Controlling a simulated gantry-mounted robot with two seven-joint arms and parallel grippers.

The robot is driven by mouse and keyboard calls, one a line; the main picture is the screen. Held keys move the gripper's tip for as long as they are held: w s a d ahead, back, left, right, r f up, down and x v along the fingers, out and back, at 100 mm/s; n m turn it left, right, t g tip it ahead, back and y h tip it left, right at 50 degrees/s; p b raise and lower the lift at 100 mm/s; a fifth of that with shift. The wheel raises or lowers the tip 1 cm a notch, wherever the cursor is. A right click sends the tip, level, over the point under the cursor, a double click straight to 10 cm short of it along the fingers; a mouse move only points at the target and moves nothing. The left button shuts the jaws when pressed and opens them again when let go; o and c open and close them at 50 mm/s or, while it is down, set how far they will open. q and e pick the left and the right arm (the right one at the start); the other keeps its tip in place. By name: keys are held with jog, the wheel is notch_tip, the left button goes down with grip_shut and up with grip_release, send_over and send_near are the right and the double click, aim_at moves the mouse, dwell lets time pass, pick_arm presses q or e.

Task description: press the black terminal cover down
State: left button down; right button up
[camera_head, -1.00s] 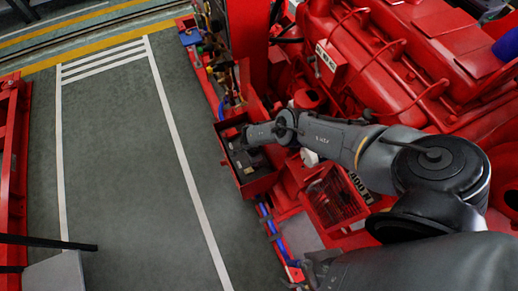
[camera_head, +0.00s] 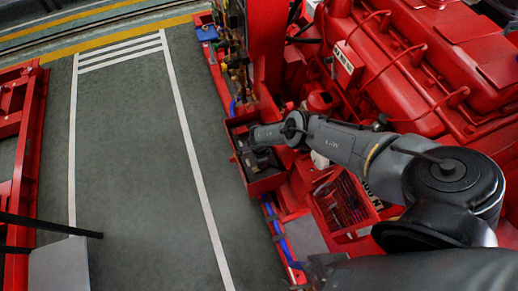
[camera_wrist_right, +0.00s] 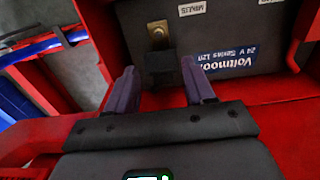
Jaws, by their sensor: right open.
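In the right wrist view, a dark grey battery (camera_wrist_right: 225,35) with a blue and white Voltmoor label fills the top middle. A brass bolt terminal (camera_wrist_right: 157,32) shows on it, with a small black piece (camera_wrist_right: 160,62) just below that looks like the terminal cover. My right gripper (camera_wrist_right: 160,86) is open and empty, its fingers pointing at the battery on either side of the black piece; contact cannot be told. In the head view my right gripper (camera_head: 253,146) reaches over the red battery box (camera_head: 264,186), hiding much of the battery. My left gripper is not in view.
Red box walls stand close around the battery. In the head view the large red engine (camera_head: 420,70) lies right of the box, and open grey floor (camera_head: 140,170) lies left.

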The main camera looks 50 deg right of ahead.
jog(key=shift+d, duration=0.1)
jog(key=shift+r+p, duration=0.4)
jog(key=shift+r, duration=0.1)
notch_tip(320, 180, up, 10)
jog(key=p, duration=0.5)
jog(key=shift+p, duration=0.3)
jog(key=shift+f, duration=0.1)
